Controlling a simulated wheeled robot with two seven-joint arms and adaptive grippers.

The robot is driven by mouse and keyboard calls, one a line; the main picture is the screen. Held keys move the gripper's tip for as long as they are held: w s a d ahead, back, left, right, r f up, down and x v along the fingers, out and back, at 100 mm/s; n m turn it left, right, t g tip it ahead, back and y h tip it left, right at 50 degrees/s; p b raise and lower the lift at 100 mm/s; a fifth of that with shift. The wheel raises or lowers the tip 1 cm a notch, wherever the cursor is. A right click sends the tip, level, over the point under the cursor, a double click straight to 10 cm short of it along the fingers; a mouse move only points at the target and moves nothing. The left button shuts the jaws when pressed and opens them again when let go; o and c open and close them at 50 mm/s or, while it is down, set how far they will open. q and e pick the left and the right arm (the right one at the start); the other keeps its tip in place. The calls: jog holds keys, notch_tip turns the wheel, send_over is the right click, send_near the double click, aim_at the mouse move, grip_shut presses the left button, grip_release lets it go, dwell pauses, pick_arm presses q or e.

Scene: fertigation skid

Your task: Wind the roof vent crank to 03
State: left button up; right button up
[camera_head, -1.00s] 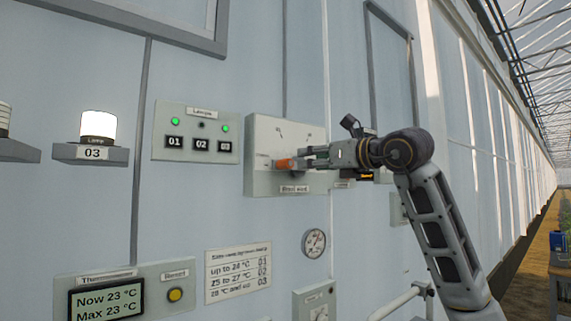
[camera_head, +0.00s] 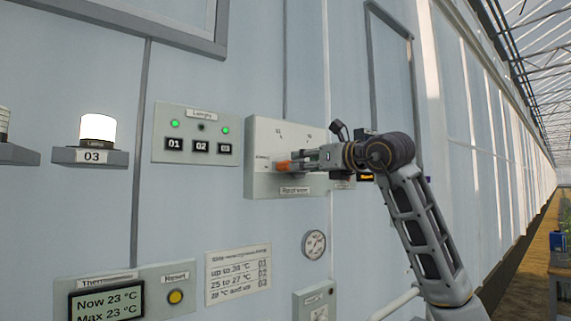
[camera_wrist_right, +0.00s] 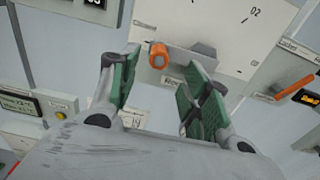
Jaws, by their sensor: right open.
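The roof vent panel (camera_head: 262,135) is a pale plate on the wall with a scale and a label below it. Its crank has a grey arm (camera_wrist_right: 188,54) and an orange handle (camera_head: 284,166); the arm points left in the head view. My right gripper (camera_head: 304,159) is open at the handle, coming from the right. In the right wrist view the orange handle (camera_wrist_right: 158,56) shows between and just beyond the green-padded fingertips (camera_wrist_right: 160,70). I cannot tell whether they touch it. A mark 02 shows on the scale there. My left gripper is not in view.
Left of the panel is a lamps panel (camera_head: 195,134) with buttons 01, 02 and 03. A lit lamp (camera_head: 97,128) stands on shelf 03. Below are a thermometer display (camera_head: 107,300) reading 23 °C, a printed sign (camera_head: 238,275) and a round gauge (camera_head: 314,245).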

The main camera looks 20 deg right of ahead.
aim_at(290, 163)
jog(key=p+x, duration=0.2)
jog(key=x, duration=0.6)
jog(key=shift+w+a, duration=0.15)
jog(key=shift+w, duration=0.15)
jog(key=shift+w+a+p, duration=0.15)
jog(key=shift+w+p, duration=0.15)
jog(key=shift+w, duration=0.2)
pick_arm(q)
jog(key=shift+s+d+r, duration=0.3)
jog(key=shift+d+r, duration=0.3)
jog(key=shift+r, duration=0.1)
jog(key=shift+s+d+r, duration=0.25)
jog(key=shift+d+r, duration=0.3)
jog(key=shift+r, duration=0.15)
pick_arm(e)
jog(key=shift+w, duration=0.15)
grip_shut()
